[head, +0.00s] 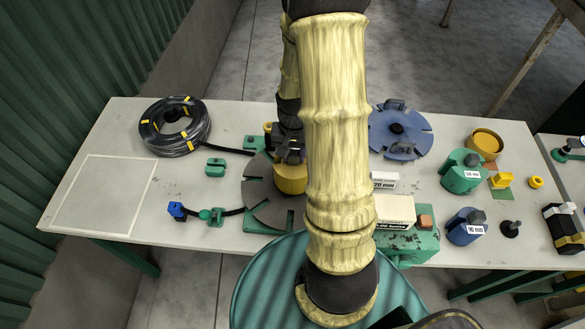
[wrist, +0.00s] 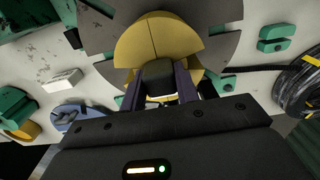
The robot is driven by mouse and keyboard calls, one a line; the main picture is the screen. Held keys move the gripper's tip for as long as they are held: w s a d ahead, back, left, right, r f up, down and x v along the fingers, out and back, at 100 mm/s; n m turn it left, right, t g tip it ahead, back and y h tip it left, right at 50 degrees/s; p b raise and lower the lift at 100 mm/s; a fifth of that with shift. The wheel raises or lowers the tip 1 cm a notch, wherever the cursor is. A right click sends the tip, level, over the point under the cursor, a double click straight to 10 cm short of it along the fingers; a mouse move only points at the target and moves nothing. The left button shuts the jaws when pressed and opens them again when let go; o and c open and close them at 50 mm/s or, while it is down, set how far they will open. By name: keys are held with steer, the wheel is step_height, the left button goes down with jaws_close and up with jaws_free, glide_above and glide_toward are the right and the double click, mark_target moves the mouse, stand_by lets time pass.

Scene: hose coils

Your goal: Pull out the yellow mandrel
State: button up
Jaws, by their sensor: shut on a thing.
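The yellow mandrel (head: 290,180) is a round yellow drum at the dark grey slotted disc (head: 262,203), left of my arm in the head view. In the wrist view the mandrel (wrist: 135,45) shows as split yellow segments, with the grey disc (wrist: 215,50) behind it. My gripper (wrist: 160,85) is shut on the dark handle at the mandrel's middle, one finger on each side. In the head view my gripper (head: 290,150) is over the mandrel, partly hidden by my arm. I cannot tell whether the mandrel still sits fully on the disc.
A black hose coil (head: 150,128) with yellow bands lies at the left; its tail runs towards the disc. A white-framed square (head: 80,195) is empty. A blue slotted disc (head: 410,145), green drum (head: 462,178), blue drum (head: 466,232) and green machine box (head: 415,245) stand right of my arm.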

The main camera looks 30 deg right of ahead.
steer(key=shift+r+p, duration=2.35)
steer(key=shift+r, duration=0.75)
step_height(320, 180, up, 6)
steer(key=p, duration=0.5)
steer(key=shift+r, duration=0.15)
